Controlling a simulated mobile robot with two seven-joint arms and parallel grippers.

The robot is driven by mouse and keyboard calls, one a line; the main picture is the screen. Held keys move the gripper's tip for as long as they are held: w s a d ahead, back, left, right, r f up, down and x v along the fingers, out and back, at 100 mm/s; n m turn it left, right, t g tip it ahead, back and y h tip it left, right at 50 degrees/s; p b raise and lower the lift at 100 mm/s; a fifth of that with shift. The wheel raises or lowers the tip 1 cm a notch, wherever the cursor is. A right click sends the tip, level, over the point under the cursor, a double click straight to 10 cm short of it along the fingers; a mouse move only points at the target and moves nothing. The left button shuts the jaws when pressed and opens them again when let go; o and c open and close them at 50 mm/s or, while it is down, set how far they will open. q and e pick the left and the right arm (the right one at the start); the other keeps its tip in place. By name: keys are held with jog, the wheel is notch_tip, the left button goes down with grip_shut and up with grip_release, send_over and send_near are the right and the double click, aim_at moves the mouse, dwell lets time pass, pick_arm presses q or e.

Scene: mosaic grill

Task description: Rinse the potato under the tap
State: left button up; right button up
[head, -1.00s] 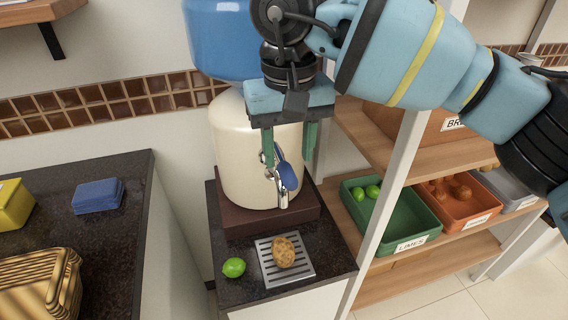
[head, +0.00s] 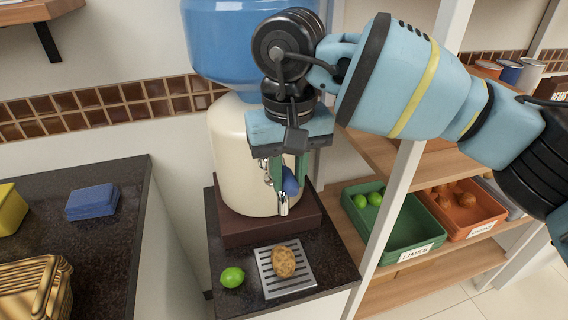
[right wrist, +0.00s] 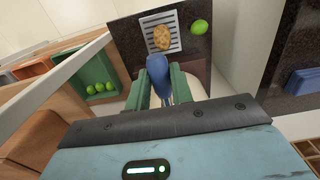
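The brown potato (head: 284,262) lies on the slotted metal drip grate (head: 306,284) below the tap spout (head: 283,207). The tap is on the front of a cream dispenser (head: 228,150) with a blue bottle on top. My right gripper (head: 289,180) points down at the tap, its green fingers shut on the blue tap lever (head: 291,184). In the right wrist view the lever (right wrist: 158,75) sits between the fingers, and the potato (right wrist: 162,37) shows beyond it. No water is visible. My left gripper is not in view.
A green lime (head: 232,277) lies on the dark counter just left of the grate. On the shelf at right stand a green bin of limes (head: 400,237) and an orange bin (head: 474,222). A blue block (head: 92,202) and a woven basket (head: 30,290) are on the left counter.

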aim_at(288, 176)
jog(key=shift+c, duration=0.9)
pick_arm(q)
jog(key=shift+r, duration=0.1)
pick_arm(e)
jog(key=shift+r, duration=0.15)
jog(key=shift+r+p, duration=0.4)
jog(key=shift+r, duration=0.25)
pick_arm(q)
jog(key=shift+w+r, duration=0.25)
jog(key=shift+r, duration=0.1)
pick_arm(e)
jog(key=o, duration=0.9)
jog(key=shift+c, duration=0.2)
jog(key=shift+f, duration=0.1)
jog(key=shift+r+p, duration=1.7)
jog(key=shift+r, duration=1.85)
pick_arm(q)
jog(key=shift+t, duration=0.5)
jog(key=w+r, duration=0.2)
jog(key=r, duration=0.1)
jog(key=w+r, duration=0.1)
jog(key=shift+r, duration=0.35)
